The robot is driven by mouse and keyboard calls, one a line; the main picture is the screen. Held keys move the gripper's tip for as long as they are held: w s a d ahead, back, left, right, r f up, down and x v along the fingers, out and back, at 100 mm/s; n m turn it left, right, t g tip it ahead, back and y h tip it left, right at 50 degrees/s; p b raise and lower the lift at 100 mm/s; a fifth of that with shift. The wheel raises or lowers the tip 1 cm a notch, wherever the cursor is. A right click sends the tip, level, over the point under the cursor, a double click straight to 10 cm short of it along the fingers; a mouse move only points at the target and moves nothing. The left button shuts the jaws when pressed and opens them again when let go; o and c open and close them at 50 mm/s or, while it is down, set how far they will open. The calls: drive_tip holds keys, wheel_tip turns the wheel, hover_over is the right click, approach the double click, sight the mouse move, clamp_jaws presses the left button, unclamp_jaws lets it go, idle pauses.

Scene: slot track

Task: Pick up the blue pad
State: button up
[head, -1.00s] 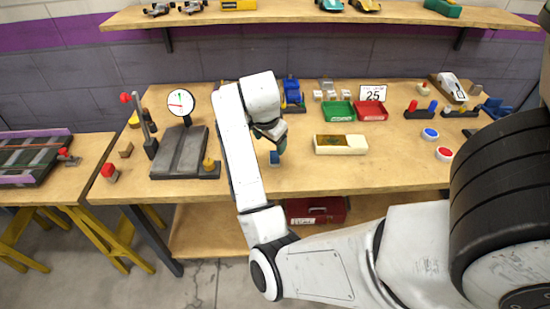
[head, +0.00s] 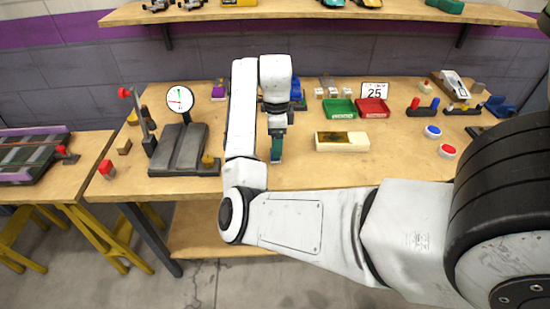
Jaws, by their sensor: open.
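My gripper (head: 277,146) points down over the middle of the bench, left of the cream box. Its jaws are open. A small dark blue-teal piece (head: 275,158), which looks like the blue pad, shows right at the fingertips, just above or on the bench top. The gripper partly hides it, and I cannot tell whether the fingers touch it or stand around it.
The wooden bench (head: 240,180) has a grey ramp with a dial (head: 180,98) on the left. A cream box (head: 342,141) stands right of my gripper.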

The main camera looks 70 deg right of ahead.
drive_tip(key=shift+w+f, duration=0.15)
drive_tip(key=shift+f, duration=2.45)
drive_tip(key=c, duration=1.1)
drive_tip(key=shift+r, duration=0.1)
drive_tip(key=shift+r+b, duration=0.35)
drive_tip(key=shift+r, duration=1.15)
drive_tip(key=s+a+r+p, duration=0.1)
drive_tip(key=s+a+r, duration=0.2)
drive_tip(key=s+a+r+p, duration=0.2)
drive_tip(key=s+a+r, duration=0.1)
drive_tip(key=a, duration=0.1)
drive_tip(key=s+a+r+p, duration=0.1)
drive_tip(key=s+a+r, duration=0.2)
drive_tip(key=shift+a+r+p, duration=0.35)
drive_tip(key=shift+a+r, duration=0.05)
